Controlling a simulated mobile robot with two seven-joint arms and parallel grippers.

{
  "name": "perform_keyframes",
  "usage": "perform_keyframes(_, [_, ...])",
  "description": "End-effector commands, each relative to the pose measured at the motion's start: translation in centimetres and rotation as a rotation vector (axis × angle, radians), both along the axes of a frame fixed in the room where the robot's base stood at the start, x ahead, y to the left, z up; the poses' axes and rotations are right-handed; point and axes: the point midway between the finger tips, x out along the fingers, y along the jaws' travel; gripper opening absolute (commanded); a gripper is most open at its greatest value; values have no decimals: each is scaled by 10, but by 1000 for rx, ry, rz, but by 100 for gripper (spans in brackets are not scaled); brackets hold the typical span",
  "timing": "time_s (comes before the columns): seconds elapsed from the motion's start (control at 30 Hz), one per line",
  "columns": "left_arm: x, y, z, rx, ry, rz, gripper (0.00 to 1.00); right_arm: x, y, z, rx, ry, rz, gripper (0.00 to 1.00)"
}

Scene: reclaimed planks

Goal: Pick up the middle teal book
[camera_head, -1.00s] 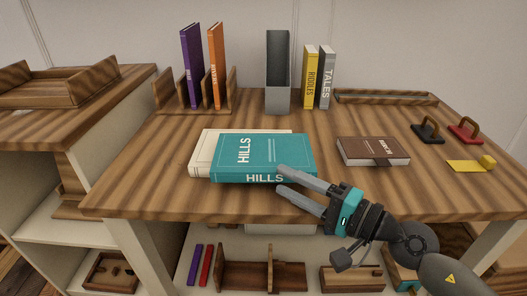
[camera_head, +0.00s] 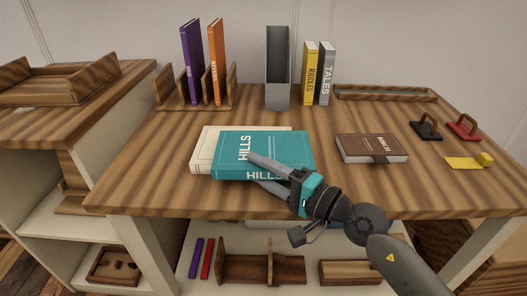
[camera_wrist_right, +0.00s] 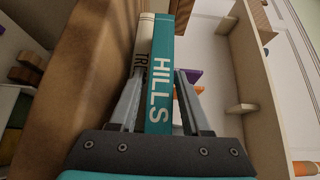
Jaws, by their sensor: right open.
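The teal book (camera_head: 288,143), marked HILLS, lies flat with its spine toward me, overlapping a cream book (camera_head: 204,150) beneath it. My right gripper (camera_head: 254,169) is open at the spine, with one finger over the cover and the other lower in front. In the right wrist view the teal spine (camera_wrist_right: 160,70) lies between the two fingers (camera_wrist_right: 160,85), and the cream spine (camera_wrist_right: 144,40) is beside it, partly behind the left finger. I cannot tell whether the fingers touch the teal book. My left gripper is not in view.
A brown book (camera_head: 372,148) lies to the right. Purple (camera_head: 191,62) and orange (camera_head: 217,62) books stand in a rack at the back. A grey holder (camera_head: 278,96), yellow (camera_head: 310,75) and grey (camera_head: 326,75) books stand beyond. The table's front edge is close below the gripper.

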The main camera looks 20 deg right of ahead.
Motion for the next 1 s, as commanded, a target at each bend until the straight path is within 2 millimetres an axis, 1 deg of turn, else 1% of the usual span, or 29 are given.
perform_keyframes(0.13, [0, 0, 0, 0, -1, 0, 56, 0, 0, 0, 0, 0, 0, 48])
perform_keyframes(0.5, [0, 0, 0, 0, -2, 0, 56, 0, 0, 0, 0, 0, 0, 6])
perform_keyframes(0.57, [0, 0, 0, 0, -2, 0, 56, 0, 0, 0, 0, 0, 0, 0])
perform_keyframes(1.0, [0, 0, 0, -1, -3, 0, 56, 0, 0, 0, 0, 0, 0, 0])
